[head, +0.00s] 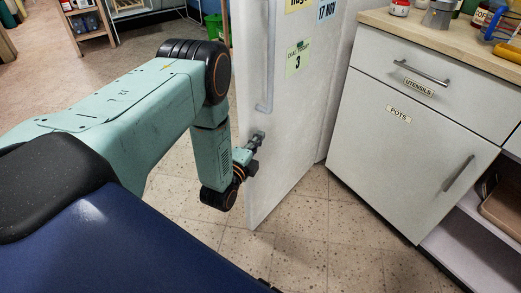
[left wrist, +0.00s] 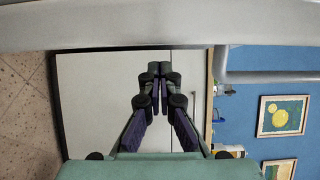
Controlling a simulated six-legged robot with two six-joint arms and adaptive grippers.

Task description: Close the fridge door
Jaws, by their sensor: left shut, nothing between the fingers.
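The white fridge door (head: 290,120) stands upright in the middle of the head view, its lower free corner out over the floor, so it looks partly open. Its grey vertical handle (head: 269,60) is on the face near the left edge. My left gripper (head: 258,138) is at the door's face just below the handle; I cannot tell whether it touches. In the left wrist view, its fingers (left wrist: 160,75) are together and empty. The door edge (left wrist: 110,30) and handle (left wrist: 275,76) run across the top there. The fridge interior is hidden. My right gripper is not seen.
A white cabinet (head: 415,125) with a utensils drawer and a pots door stands right of the fridge, under a wooden counter (head: 440,35) holding jars. Tiled floor (head: 310,240) in front is clear. A green bin (head: 213,27) and a small shelf (head: 88,22) are behind.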

